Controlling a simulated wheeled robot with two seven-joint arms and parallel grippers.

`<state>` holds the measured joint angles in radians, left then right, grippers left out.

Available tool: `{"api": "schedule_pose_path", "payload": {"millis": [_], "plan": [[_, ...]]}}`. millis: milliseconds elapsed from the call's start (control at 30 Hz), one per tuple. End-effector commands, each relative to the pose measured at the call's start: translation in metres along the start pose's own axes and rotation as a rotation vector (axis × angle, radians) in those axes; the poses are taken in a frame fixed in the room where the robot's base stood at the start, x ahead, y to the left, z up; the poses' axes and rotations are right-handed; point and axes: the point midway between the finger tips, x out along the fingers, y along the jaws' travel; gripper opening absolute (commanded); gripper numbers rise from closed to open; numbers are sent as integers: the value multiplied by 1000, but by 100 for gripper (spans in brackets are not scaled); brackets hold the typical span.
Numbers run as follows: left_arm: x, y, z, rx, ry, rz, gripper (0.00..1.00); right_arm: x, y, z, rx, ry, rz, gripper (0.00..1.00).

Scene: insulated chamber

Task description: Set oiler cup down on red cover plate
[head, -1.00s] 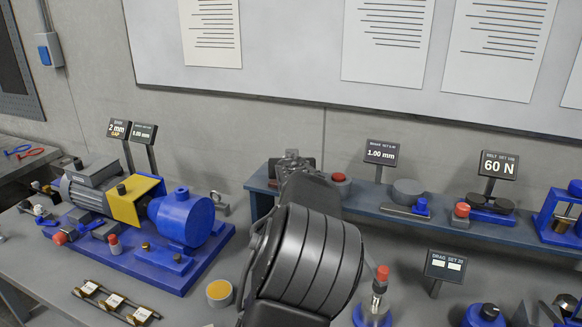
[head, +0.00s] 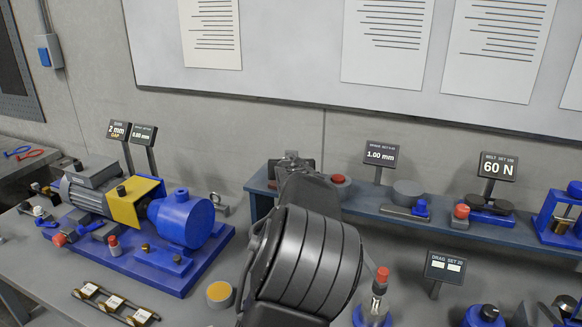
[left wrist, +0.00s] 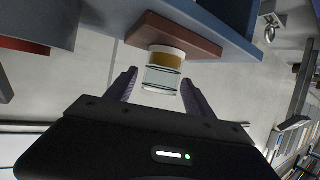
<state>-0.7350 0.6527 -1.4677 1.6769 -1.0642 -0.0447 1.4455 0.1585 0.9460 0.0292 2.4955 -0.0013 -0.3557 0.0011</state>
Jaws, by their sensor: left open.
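The oiler cup (left wrist: 163,72) shows in the left wrist view as a small clear glass cup with an amber band and a pale rim. Its amber end is against the red-brown cover plate (left wrist: 170,36), and they appear to touch. My left gripper (left wrist: 158,78) is open, with one finger on each side of the cup and visible gaps beside it. In the head view my left arm blocks the middle, and I cannot make out the cup or the plate there. My right gripper is not in view.
A blue shelf (head: 405,208) runs along the wall with several fixtures and signs. A blue pump with a motor (head: 182,218) stands on the left of the bench. A short cylinder with an amber top (head: 219,292) stands left of my arm. A red-capped fitting (head: 382,274) stands right of it.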

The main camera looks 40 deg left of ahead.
Motion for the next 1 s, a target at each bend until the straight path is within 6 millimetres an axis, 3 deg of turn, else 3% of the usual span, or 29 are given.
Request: {"api": "schedule_pose_path", "payload": {"millis": [267,800,1000], "plan": [[-26,2,1,-3,1,5,62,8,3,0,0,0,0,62],[-106,2,-1,1,0,3,62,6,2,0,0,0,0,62],[-118,1,0,0,1,1,62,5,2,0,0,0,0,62]]}}
